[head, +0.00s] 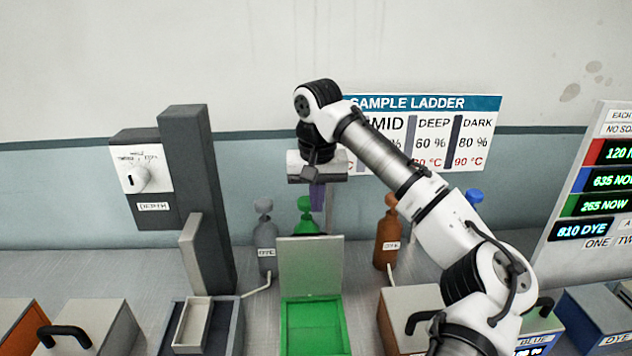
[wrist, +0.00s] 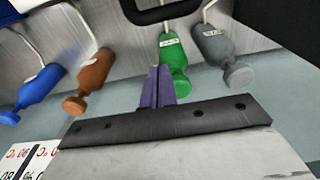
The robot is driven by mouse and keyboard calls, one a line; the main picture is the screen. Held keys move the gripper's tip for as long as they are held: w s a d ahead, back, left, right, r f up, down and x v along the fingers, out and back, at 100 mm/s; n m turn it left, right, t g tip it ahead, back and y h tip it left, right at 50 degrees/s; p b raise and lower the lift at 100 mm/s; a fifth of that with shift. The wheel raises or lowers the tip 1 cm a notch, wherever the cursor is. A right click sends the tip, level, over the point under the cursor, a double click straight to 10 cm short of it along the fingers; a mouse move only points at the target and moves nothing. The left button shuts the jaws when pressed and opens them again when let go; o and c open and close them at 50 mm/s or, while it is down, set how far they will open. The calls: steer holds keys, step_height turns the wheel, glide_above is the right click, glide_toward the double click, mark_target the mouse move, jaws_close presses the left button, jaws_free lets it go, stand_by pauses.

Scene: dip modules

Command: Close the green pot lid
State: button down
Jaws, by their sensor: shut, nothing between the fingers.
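The green pot (head: 342,325) is an open box with a bright green inside, at the front centre of the head view. Its pale grey lid (head: 310,265) stands upright at the pot's back edge. My gripper (head: 317,208) has purple fingers, which point down above the lid in the head view. The fingers also show in the wrist view (wrist: 157,72), shut together and empty. They look apart from the lid. A dark handle (wrist: 166,14) crosses the top of the wrist view; I cannot tell for sure that it is this lid's.
Behind the lid stand a green bottle (head: 305,212), a grey bottle (head: 265,240) and a brown bottle (head: 388,235). A dark grey column with a dial box (head: 140,180) rises at left. Closed pots with dark handles, such as the left one (head: 95,325), flank the green pot.

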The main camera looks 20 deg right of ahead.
mark_target(310, 258)
steer(key=shift+s+a+f+p, duration=0.15)
steer(key=shift+s+f+p, duration=0.5)
steer(key=shift+s+f, duration=0.2)
steer(key=shift+s+a+f+p, duration=0.15)
steer(key=shift+s+f+p, duration=0.45)
steer(key=shift+s+f, duration=0.25)
steer(key=shift+t+b, duration=0.3)
